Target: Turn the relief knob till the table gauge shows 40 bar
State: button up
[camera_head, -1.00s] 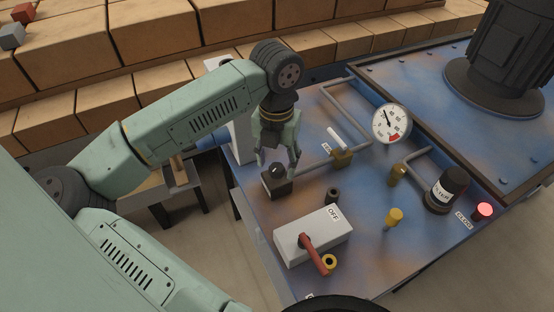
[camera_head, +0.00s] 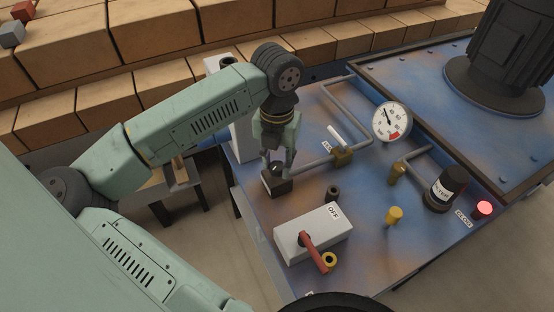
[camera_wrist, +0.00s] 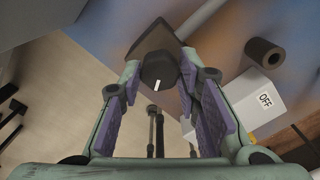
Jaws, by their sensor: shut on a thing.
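The relief knob (camera_head: 277,169) is a round black knob on a dark square block at the near left edge of the blue table. In the wrist view the knob (camera_wrist: 159,70) has a white mark on its face, and its block shows behind it. My gripper (camera_head: 277,165) points down over the knob, with a finger on each side. In the wrist view my gripper (camera_wrist: 159,85) has its purple pads at either side of the knob, shut on it. The table gauge (camera_head: 391,122) is a white dial with a red sector; its needle points up and slightly left. Its numbers are too small to read.
A grey box marked OFF (camera_head: 312,236) with a red lever (camera_head: 313,253) stands in front. A white-handled valve (camera_head: 341,152) sits on the pipe. Yellow fittings (camera_head: 394,216), a black cylinder (camera_head: 446,188) and a lit red button (camera_head: 484,209) stand to the right.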

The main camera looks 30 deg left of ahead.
jog(key=shift+c, duration=0.8)
jog(key=shift+f+m+b, duration=0.1)
jog(key=shift+m+b, duration=0.2)
jog(key=shift+b, duration=0.25)
jog(key=shift+f+b, duration=0.1)
jog(key=shift+b, duration=0.3)
jog(key=m+b, duration=0.2)
jog(key=b, duration=0.1)
jog(key=shift+m+b, duration=1.85)
jog(key=shift+m, duration=0.55)
jog(key=shift+r, duration=0.25)
jog(key=o, duration=1.1)
